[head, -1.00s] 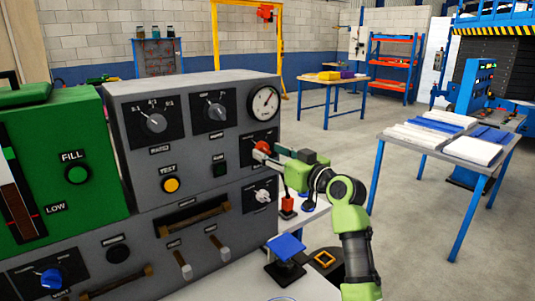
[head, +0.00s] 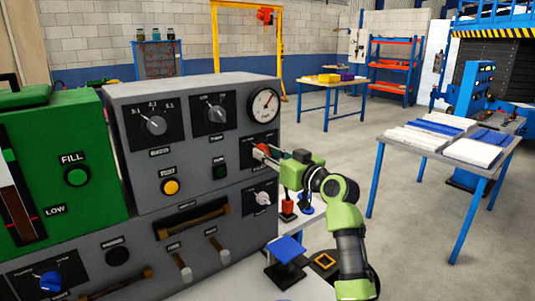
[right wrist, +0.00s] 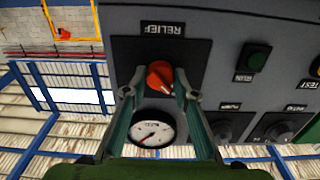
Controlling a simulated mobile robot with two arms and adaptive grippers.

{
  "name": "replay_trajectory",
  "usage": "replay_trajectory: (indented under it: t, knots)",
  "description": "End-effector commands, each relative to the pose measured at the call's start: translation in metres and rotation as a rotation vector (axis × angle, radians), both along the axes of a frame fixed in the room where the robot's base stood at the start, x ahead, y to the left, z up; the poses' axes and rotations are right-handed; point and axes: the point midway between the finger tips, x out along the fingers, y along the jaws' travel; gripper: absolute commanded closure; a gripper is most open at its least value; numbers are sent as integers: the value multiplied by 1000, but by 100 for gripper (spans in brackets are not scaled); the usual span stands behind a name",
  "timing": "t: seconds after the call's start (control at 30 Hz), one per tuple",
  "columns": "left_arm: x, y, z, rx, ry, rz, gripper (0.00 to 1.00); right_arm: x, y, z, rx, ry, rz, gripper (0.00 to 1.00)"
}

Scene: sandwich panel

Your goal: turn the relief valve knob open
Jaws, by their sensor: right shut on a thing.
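The relief valve knob is red-orange and sits on a black plate (right wrist: 140,52) labelled RELIEF, on the grey panel's right part. In the right wrist view, which is upside down, the knob (right wrist: 160,75) lies between the two fingers of my right gripper (right wrist: 158,88), and they are shut on it. My left gripper is not in view.
A pressure gauge (head: 263,105) sits above the knob on the panel. A pale knob (head: 262,198) is below it, and a green button (head: 219,169) to its left. A blue-topped stand (head: 286,248) is on the white bench under my arm.

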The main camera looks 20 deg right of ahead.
Motion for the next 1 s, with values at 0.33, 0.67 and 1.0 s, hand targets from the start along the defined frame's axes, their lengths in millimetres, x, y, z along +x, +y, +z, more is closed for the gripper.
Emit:
replay_trajectory:
  t: [0.33,0.67,1.0]
  knots:
    - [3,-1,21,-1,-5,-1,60,0,0,2,190,73,0,95]
    - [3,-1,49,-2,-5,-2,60,0,0,3,482,179,-1,95]
    - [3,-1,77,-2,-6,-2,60,0,0,3,786,290,-1,95]
